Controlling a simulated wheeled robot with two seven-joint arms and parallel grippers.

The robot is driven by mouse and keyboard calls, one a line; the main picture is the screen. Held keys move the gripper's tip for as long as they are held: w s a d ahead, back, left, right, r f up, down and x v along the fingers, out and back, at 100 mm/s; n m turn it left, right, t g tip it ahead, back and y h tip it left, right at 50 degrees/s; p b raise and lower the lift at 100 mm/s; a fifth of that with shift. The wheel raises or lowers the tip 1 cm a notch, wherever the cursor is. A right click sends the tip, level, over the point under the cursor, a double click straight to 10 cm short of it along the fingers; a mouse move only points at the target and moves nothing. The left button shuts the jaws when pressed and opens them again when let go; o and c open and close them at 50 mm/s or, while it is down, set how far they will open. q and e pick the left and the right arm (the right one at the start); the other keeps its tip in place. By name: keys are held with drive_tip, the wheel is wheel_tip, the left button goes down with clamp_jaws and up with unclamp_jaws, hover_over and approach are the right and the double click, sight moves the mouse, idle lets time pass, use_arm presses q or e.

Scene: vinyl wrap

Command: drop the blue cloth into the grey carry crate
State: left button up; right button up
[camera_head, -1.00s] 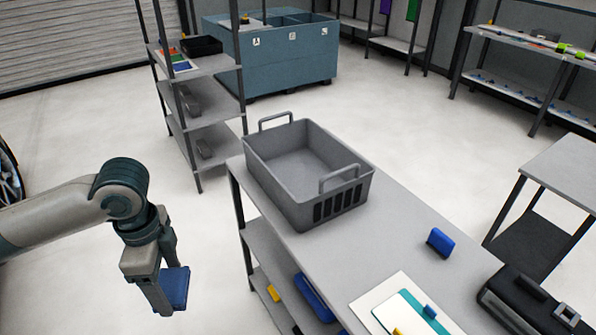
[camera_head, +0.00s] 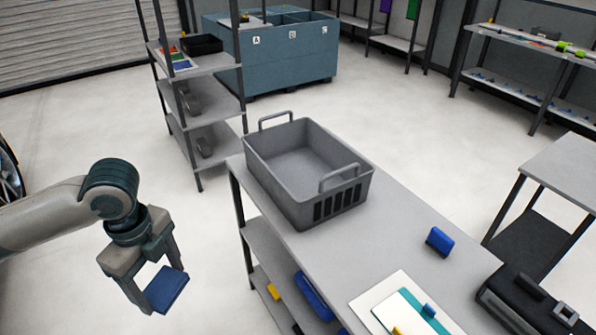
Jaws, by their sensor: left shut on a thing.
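The blue cloth (camera_head: 166,290) is a flat, folded blue piece at the lower left. My left gripper (camera_head: 160,283) is shut on it, with one finger at each side, and holds it in the air over the floor, left of the table. The grey carry crate (camera_head: 258,165) stands on the table's far end, up and to the right of the gripper. It is open at the top, has two raised handles, and its visible inside is empty. My right gripper does not show.
The grey table (camera_head: 355,252) carries a blue block (camera_head: 439,241), a white sheet with a teal-edged board (camera_head: 410,312) and a black case (camera_head: 530,303). A shelf rack (camera_head: 207,112) stands behind. Open floor lies between the arm and the table.

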sight(189, 279)
use_arm(q)
drive_tip(key=shift+d, duration=0.1)
idle(0.5)
drive_tip(key=n, duration=0.1)
drive_tip(key=d+n, duration=0.1)
drive_tip(key=n, duration=0.2)
drive_tip(key=shift+w+d+f+n, duration=0.1)
drive_tip(key=shift+w+d+n, duration=0.2)
drive_tip(key=shift+d, duration=0.1)
drive_tip(key=n, duration=0.2)
drive_tip(key=d+n, duration=0.1)
drive_tip(key=n, duration=0.1)
drive_tip(key=d+n+b, duration=0.1)
drive_tip(key=shift+w+f+n, duration=0.1)
drive_tip(key=shift+w+n, duration=0.05)
drive_tip(key=shift+n, duration=0.25)
drive_tip(key=n, duration=0.3)
drive_tip(key=d+n, duration=0.1)
drive_tip(key=n, duration=0.2)
drive_tip(key=shift+w+d+f, duration=0.15)
drive_tip(key=shift+w, duration=0.05)
drive_tip(key=n, duration=0.5)
drive_tip(key=shift+w+d+f+b, duration=0.1)
drive_tip(key=shift+d+b, duration=0.25)
drive_tip(key=shift+w+d, duration=0.1)
